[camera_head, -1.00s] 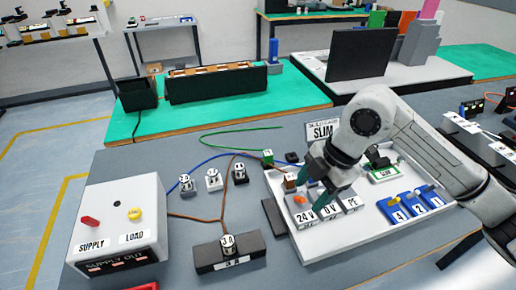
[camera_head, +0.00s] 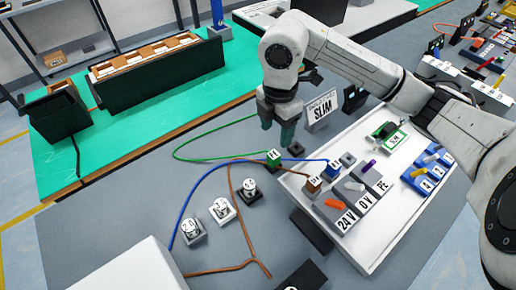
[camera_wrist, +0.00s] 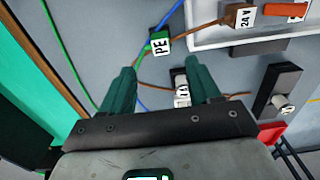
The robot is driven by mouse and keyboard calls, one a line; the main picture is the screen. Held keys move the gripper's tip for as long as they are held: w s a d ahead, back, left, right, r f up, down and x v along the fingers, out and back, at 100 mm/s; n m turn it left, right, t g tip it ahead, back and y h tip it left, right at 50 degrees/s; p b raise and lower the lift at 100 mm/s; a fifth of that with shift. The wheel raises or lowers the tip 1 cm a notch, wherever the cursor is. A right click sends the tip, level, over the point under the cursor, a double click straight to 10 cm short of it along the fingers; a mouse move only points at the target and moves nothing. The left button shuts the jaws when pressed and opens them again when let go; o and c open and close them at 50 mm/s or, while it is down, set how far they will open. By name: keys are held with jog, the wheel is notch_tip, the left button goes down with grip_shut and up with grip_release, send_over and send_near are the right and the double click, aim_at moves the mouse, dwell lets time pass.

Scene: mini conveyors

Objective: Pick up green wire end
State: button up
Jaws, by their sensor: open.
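The green wire end (camera_head: 273,158) is a small green block with a white label, lying on the grey table just outside the white board's left edge. A green wire (camera_head: 185,147) curves away from it. My gripper (camera_head: 277,130) hangs fingers down above and slightly behind it, apart from it. In the wrist view, the green wire end (camera_wrist: 160,43), labelled PE, is beyond the two teal fingertips, roughly between them. The fingers are spread and nothing is between them.
The brown wire end (camera_head: 313,185) and blue wire end (camera_head: 333,167) stand at the board's terminals, close by. A small dark block (camera_head: 296,149) is right beside the green end. Numbered blocks (camera_head: 222,210) are to the left.

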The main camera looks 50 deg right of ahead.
aim_at(274, 155)
notch_tip(274, 155, down, 5)
jog(key=shift+w+f, duration=0.1)
jog(key=shift+a+f+p, duration=0.1)
jog(key=shift+f+p, duration=0.25)
jog(key=shift+f, duration=2.4)
jog(key=c, duration=1)
jog(key=shift+r, duration=0.15)
jog(key=shift+c, duration=0.2)
